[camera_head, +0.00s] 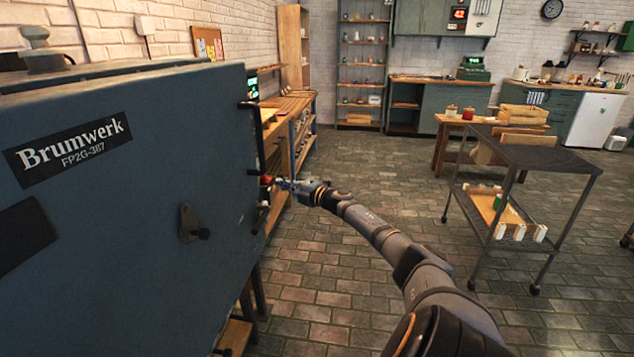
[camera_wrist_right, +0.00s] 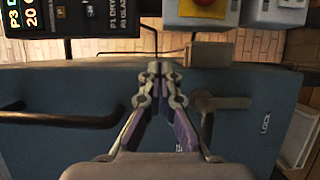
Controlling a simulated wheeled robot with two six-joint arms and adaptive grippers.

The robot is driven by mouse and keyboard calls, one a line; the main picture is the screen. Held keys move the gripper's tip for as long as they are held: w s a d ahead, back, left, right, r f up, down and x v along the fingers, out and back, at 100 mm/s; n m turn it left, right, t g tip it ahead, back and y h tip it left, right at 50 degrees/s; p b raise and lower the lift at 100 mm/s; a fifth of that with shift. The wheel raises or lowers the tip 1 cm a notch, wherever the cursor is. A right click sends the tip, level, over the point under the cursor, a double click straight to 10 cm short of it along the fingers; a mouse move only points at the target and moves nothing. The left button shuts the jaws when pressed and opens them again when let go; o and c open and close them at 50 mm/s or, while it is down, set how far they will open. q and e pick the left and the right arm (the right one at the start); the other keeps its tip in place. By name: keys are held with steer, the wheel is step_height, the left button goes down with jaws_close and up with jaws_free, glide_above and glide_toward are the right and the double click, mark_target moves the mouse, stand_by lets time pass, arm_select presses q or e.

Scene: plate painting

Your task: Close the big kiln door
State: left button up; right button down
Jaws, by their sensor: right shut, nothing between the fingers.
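The big kiln door (camera_head: 120,190) is a large blue-grey panel at the left of the head view, labelled "Brumwerk FP2G-387". A dark bar handle (camera_head: 253,122) and a lower lever stand at its right edge. In the right wrist view the blue door (camera_wrist_right: 255,135) spans the lower half, with a dark handle (camera_wrist_right: 55,118) at left and a lever (camera_wrist_right: 207,120) at right near the word "LOCK". My right gripper (camera_head: 279,182) is shut and empty at the door's right edge; its tips (camera_wrist_right: 160,68) overlap the door's edge. I cannot tell whether they touch, or whether the door is fully closed.
A control panel with a red button (camera_wrist_right: 208,3) lies past the door's edge. A wheeled metal cart (camera_head: 540,157) stands at right, and a wooden table (camera_head: 450,122) behind it. A workbench (camera_head: 290,105) runs along the left wall. The paved floor (camera_head: 370,290) between is clear.

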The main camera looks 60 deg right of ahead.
arm_select(q)
steer(key=w+f+b, duration=0.1)
steer(key=w, duration=0.1)
steer(key=w+f+b, duration=0.1)
steer(key=w, duration=0.1)
steer(key=shift+a+f+b, duration=0.1)
steer(key=shift+f+b, duration=0.1)
steer(key=shift+b, duration=0.2)
arm_select(e)
steer(key=s+d, duration=0.2)
steer(key=d, duration=0.5)
steer(key=shift+d+f, duration=0.3)
steer(key=shift+f, duration=0.05)
steer(key=shift+s, duration=0.1)
